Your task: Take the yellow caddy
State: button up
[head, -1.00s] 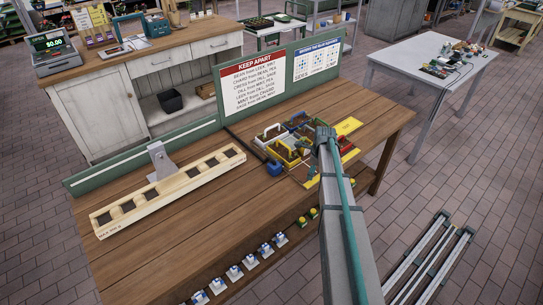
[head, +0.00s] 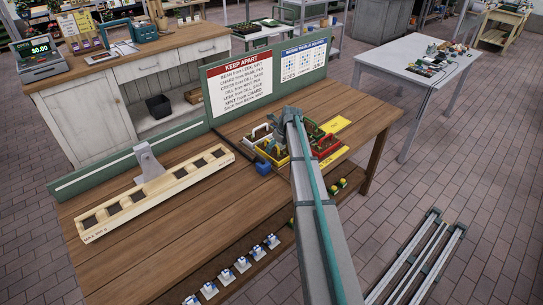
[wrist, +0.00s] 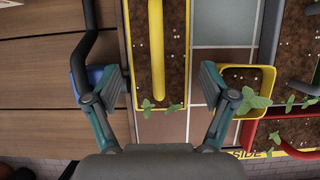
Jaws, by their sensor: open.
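The yellow caddy (wrist: 174,70) is a soil-filled box with a yellow bar handle running lengthwise over it. Small seedlings show at its near end in the wrist view. My gripper (wrist: 160,88) is open, with one finger on each side of the caddy's near part, and the handle lies between them. Whether the fingers touch the caddy, I cannot tell. In the head view, a yellow edge of the caddy (head: 270,154) shows just left of my arm, which hides much of that cluster.
A small yellow pot (wrist: 248,78) with a seedling is close to the right finger. A red caddy (head: 325,148) and a green one (head: 313,128) stand to the right. A blue object (head: 263,166) is at the left. The keep-apart sign (head: 240,82) stands behind.

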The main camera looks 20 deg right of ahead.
aim_at(273, 151)
jog(key=b+x, duration=0.2)
jog(key=x, duration=0.3)
jog(key=shift+w+a, duration=0.1)
jog(key=shift+w, duration=0.05)
jog(key=shift+r, duration=0.1)
jog(key=c, duration=1)
